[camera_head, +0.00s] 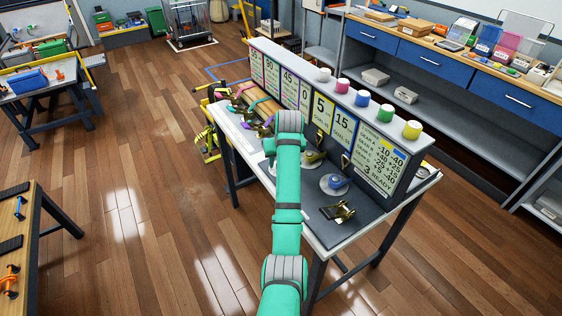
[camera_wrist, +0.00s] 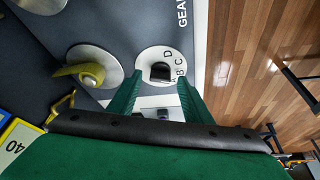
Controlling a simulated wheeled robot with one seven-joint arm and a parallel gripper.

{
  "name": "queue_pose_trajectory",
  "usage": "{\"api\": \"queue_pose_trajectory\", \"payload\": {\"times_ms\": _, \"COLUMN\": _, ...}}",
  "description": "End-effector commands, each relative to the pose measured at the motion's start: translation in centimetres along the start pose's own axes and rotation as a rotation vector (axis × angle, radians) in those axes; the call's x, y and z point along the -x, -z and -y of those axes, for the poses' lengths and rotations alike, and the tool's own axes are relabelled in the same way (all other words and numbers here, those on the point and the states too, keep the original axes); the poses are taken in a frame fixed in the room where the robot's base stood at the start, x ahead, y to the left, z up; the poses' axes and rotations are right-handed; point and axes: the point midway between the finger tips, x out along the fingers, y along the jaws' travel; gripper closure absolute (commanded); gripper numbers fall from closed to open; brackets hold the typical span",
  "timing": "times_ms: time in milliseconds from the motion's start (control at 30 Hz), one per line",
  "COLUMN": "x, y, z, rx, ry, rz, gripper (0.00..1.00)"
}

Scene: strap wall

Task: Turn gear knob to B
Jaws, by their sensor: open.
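The gear knob (camera_wrist: 160,72) is a small black knob on a white round dial (camera_wrist: 150,57), with the letters A, B, C and D along its right side in the wrist view. The printed word GEAR (camera_wrist: 183,14) stands beside it. Which letter the knob points to is too small to tell. My gripper (camera_wrist: 158,78) is open, its two green fingers reaching toward the dial on either side of the knob. Whether they touch it I cannot tell. In the head view my teal arm covers the gear knob and the gripper.
An olive lever on a grey disc (camera_wrist: 91,73) sits left of the dial in the wrist view. In the head view, a blue lever (camera_head: 336,182) and a brass clamp (camera_head: 340,211) are on the bench. A panel with number cards (camera_head: 320,112) rises behind. Wooden floor lies left.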

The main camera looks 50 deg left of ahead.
Motion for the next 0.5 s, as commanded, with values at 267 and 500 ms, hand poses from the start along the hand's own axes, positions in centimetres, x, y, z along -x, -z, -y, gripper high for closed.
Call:
{"api": "queue_pose_trajectory", "payload": {"times_ms": 267, "x": 4.3, "y": 0.1, "z": -0.1, "rx": 0.000, "ry": -0.001, "rz": -0.004, "gripper": 0.55}}
{"api": "queue_pose_trajectory", "payload": {"times_ms": 500, "x": 8.5, "y": 0.1, "z": -0.2, "rx": 0.000, "ry": -0.003, "rz": -0.004, "gripper": 0.55}}
